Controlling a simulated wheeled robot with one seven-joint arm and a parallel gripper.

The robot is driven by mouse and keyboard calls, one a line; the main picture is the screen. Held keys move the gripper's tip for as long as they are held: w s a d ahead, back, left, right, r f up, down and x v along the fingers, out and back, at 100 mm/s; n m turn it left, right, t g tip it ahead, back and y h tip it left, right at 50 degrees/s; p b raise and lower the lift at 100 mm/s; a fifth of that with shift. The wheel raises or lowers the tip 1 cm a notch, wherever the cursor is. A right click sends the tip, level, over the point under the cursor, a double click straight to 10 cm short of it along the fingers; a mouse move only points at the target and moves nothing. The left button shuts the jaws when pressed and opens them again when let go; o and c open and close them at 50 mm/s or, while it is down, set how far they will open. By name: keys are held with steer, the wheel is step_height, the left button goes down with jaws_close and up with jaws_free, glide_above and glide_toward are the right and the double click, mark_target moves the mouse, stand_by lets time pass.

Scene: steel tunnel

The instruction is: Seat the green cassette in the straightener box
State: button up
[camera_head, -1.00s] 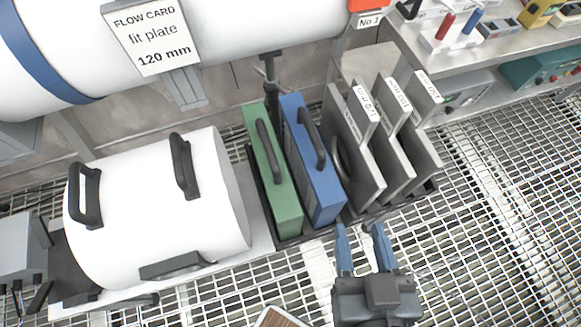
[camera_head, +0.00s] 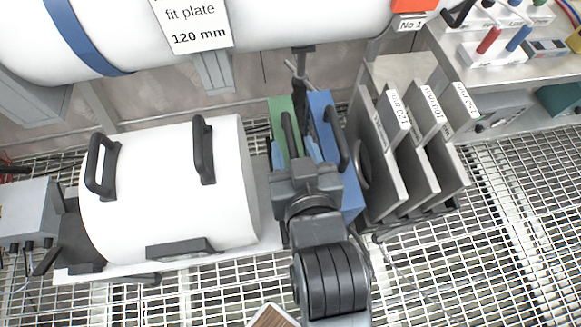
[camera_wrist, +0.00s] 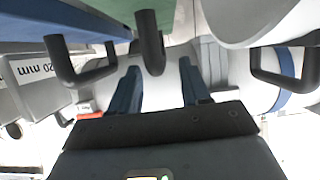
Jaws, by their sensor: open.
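The green cassette (camera_head: 281,112) stands upright left of the blue cassette (camera_head: 321,104), and each has a dark handle. My gripper (camera_head: 296,150) is over the green cassette, open, with its blue fingers on either side of the handle (camera_head: 290,132). In the wrist view the green cassette (camera_wrist: 155,12) is at the top, and its handle (camera_wrist: 150,45) shows beyond and between the fingertips (camera_wrist: 158,75). The handle is not gripped. My wrist hides the lower part of the green cassette. I cannot tell for sure which body is the straightener box.
A white drum (camera_head: 165,185) with dark handles lies left of the cassettes. Grey plates (camera_head: 379,160) with size labels stand to the right. A white pipe (camera_head: 290,20) with a "fit plate 120 mm" card (camera_head: 193,22) runs behind. Open grating (camera_head: 500,220) lies at the right.

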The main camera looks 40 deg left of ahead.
steer(key=shift+x, duration=0.95)
jaws_close()
steer(key=shift+r, duration=0.15)
stand_by(0.6)
